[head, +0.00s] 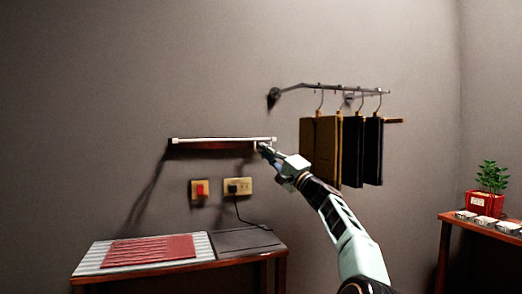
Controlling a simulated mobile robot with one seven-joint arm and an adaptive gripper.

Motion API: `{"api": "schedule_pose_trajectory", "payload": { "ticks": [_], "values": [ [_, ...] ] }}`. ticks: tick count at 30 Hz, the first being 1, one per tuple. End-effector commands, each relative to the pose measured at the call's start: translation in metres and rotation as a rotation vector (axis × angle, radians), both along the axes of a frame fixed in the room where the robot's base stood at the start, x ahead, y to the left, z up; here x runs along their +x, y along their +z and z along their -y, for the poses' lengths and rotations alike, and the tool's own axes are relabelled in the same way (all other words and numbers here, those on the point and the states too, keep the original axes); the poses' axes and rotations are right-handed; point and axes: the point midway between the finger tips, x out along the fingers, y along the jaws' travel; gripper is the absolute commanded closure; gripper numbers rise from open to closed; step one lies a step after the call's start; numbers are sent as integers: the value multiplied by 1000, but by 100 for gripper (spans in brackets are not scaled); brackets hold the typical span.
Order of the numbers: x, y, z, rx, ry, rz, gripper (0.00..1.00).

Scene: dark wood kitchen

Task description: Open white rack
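The white rack (220,139) is a thin, light horizontal bar on the wall, with a dark strip below it. My gripper (261,147) is at the right end of the bar, reached in from the lower right. It looks very near or touching that end, but I cannot tell which. The fingers are small and dark, and I cannot see whether they are open or shut on the bar. My gripper partly covers the area just below the bar's right end.
A wall rail (335,87) with hanging dark and brown garments (322,145) is right of my gripper. Below are a red switch (200,190), a socket (238,187) with a cord, and a table (180,265) with a red mat. A potted plant (486,203) stands far right.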

Motion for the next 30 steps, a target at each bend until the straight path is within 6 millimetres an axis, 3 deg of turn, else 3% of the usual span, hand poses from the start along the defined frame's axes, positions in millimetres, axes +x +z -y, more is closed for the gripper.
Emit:
{"api": "schedule_pose_trajectory", "payload": {
  "ticks": [19, 24, 30],
  "values": [
    [2, -2, 4, 7, 1, 10, 100],
    [1, -2, 4, 7, 1, 11, 79],
    [1, -1, 4, 5, 1, 12, 77]
  ]
}}
